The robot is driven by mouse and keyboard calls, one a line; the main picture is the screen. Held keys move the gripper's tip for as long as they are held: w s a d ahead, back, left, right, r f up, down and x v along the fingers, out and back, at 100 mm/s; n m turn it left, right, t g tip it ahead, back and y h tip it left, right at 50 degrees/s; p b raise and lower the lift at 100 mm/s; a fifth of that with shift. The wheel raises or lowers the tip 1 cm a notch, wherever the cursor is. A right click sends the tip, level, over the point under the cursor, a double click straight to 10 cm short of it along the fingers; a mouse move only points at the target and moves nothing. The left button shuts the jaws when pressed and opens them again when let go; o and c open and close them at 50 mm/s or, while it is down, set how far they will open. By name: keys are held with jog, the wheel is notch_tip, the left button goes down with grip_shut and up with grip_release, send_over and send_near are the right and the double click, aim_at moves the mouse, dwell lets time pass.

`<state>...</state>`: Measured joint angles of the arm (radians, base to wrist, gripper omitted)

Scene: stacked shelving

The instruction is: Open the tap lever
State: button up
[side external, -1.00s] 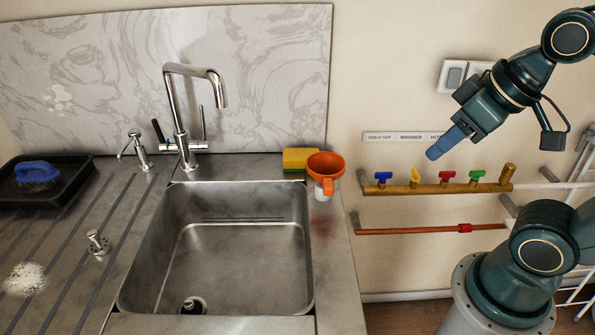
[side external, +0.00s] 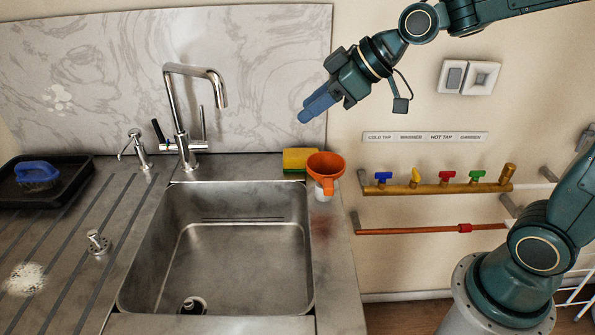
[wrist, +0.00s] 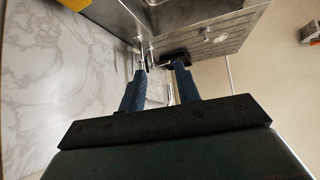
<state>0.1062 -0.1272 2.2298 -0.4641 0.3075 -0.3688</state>
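The chrome tap (side external: 181,120) stands upright behind the sink, its spout bent over to the right. A thin upright chrome lever (side external: 203,122) is on its right side, and a dark-tipped handle (side external: 157,130) leans on its left. My gripper (side external: 302,119) is in the air to the right of the tap, above the sponge, and points down-left. In the wrist view my gripper (wrist: 160,68) has its two blue fingers apart with nothing between them. The tap (wrist: 147,58) shows small beyond the fingertips there; its lever is too small to make out.
The sink (side external: 215,250) lies in front of the tap. A sponge (side external: 296,159) and an orange funnel (side external: 326,166) stand on the right counter. A soap dispenser (side external: 138,150) is left of the tap. A brass pipe (side external: 430,189) with several coloured valves runs along the wall.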

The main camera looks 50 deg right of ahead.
jog(key=w+a+f+n+t+y, duration=0.1)
jog(key=w+f+y, duration=0.1)
jog(key=w, duration=0.5)
jog(key=w+a+f+n+t+y, duration=0.1)
jog(key=w+f+y, duration=0.1)
jog(key=w, duration=0.5)
jog(key=w+d+f+m+t, duration=0.1)
jog(key=w+d+f+t, duration=0.1)
jog(key=w+f, duration=0.1)
jog(key=w+d+f+m+t+y, duration=0.1)
jog(key=w+d+f+t, duration=0.1)
jog(key=w, duration=0.3)
jog(key=shift+w+d+f+t, duration=0.3)
jog(key=shift+f+t, duration=0.2)
jog(key=shift+f, duration=0.15)
jog(key=shift+w+a, duration=0.1)
jog(key=shift+x, duration=6.8)
jog(key=shift+a+r, duration=0.1)
grip_shut()
